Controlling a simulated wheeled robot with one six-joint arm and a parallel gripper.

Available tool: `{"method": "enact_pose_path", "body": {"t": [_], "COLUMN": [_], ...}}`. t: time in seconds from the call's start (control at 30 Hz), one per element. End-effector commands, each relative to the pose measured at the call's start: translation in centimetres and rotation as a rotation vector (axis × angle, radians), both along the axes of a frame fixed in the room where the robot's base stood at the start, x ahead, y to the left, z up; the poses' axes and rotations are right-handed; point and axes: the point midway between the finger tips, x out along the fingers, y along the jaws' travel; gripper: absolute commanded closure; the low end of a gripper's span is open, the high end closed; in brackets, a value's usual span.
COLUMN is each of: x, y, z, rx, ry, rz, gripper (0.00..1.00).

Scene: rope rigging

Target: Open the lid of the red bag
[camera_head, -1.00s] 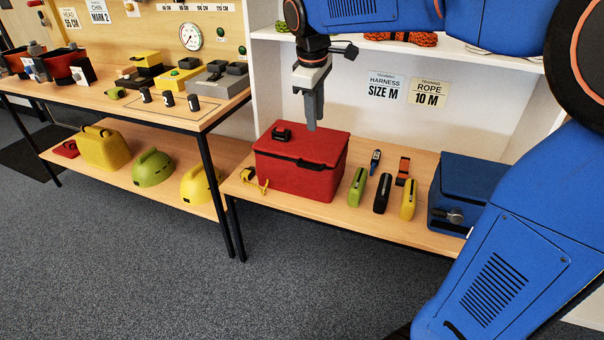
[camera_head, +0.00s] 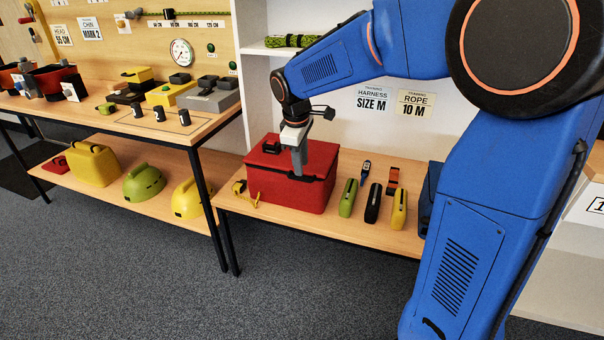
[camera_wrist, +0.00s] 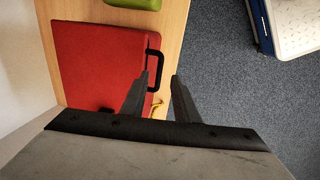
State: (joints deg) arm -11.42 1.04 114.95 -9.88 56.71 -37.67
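The red bag (camera_head: 275,187) stands on the low wooden shelf, its lid (camera_head: 265,151) closed. In the wrist view, the red lid (camera_wrist: 95,65) has a black loop handle (camera_wrist: 154,60) along its edge. My gripper (camera_head: 300,178) points down at the front edge of the lid, beside the handle. In the wrist view, the fingers of my gripper (camera_wrist: 159,76) are apart, and the handle's lower part shows close to the left fingertip, partly in the gap. I cannot tell whether it touches.
Green (camera_head: 348,198), black (camera_head: 373,204) and yellow (camera_head: 399,210) items stand right of the bag. A blue box (camera_head: 425,205) is partly hidden behind my arm. White shelving rises behind; the floor in front is clear.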

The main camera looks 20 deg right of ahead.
Motion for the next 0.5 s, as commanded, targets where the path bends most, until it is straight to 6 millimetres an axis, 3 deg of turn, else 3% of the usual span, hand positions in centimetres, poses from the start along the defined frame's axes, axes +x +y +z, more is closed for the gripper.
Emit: {"method": "enact_pose_path", "body": {"t": [0.2,0.5], "x": [0.5,0.8], "y": [-0.4,-0.6], "z": [-3.2,-4.8], "rx": [-0.001,-0.001], "ry": [0.002,0.001], "rz": [0.000,0.000], "gripper": [0.72,0.72]}}
